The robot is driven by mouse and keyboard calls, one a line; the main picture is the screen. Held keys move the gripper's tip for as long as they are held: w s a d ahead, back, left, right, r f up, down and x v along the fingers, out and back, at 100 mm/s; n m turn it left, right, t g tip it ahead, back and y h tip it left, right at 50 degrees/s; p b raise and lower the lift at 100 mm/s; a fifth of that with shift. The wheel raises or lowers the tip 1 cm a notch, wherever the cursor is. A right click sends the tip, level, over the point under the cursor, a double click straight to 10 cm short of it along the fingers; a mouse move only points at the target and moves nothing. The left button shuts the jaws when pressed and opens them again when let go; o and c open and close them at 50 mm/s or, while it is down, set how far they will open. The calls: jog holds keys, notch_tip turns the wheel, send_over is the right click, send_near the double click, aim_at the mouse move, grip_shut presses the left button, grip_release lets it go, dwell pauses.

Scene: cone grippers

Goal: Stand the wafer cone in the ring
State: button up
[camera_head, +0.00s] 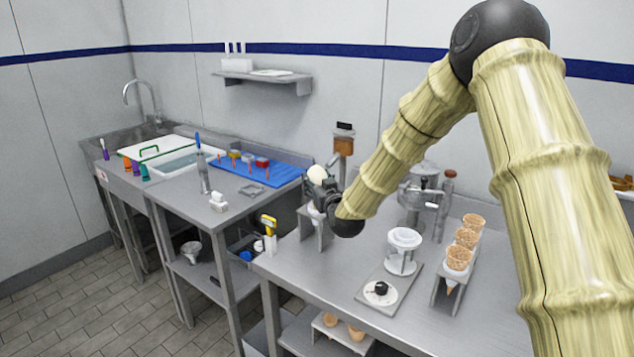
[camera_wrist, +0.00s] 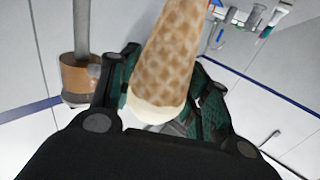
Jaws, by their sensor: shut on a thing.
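The wafer cone (camera_wrist: 174,55) shows large in the wrist view, tan and waffle-patterned, with a pale cream end (camera_wrist: 155,108) towards my gripper. My gripper (camera_wrist: 158,88) is shut on it, with one dark green finger pad on each side. In the head view my gripper (camera_head: 324,197) is above the table near its back left edge, and a pale rounded end (camera_head: 317,173) shows at its top. A grey bracket stand (camera_head: 313,238) is just below it. The ring cannot be made out clearly; the gripper partly covers that stand's top.
A rack (camera_head: 447,292) holding several cones stands to the right on the table. A white pedestal (camera_head: 403,242) and a plate with a black knob (camera_head: 381,290) are nearer. A brown block on a post (camera_head: 344,146) stands behind my gripper. A yellow-handled tool (camera_head: 269,226) is to its left.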

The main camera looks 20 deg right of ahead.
jog(key=shift+f+b, duration=1.85)
jog(key=shift+f, duration=1)
jog(key=o, duration=0.7)
jog(key=shift+o, duration=0.3)
jog(key=s, duration=1.2)
jog(key=shift+d, duration=0.2)
